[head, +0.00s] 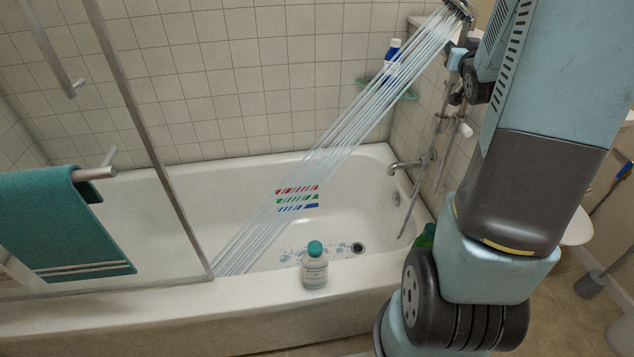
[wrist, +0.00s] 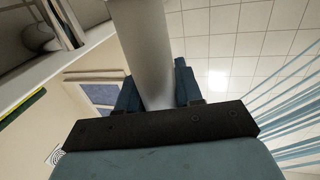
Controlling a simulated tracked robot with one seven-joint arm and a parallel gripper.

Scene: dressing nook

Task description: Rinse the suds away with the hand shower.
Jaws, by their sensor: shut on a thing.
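My gripper (head: 456,60) is at the upper right in the head view, shut on the hand shower. The hand shower's head (head: 459,8) is at the top edge, and its pale handle (wrist: 143,45) passes between my fingers (wrist: 158,92) in the wrist view. Water streams (head: 340,140) run from it down and left to the near left part of the bathtub (head: 370,190). Part of the tub is hidden behind the streams.
A teal-capped bottle (head: 315,266) stands on the tub's near rim. Red, green and blue stripes (head: 298,198) show inside the tub. A glass screen with a teal towel (head: 62,222) blocks the left. A faucet (head: 406,165) and corner shelf bottle (head: 391,60) are at right.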

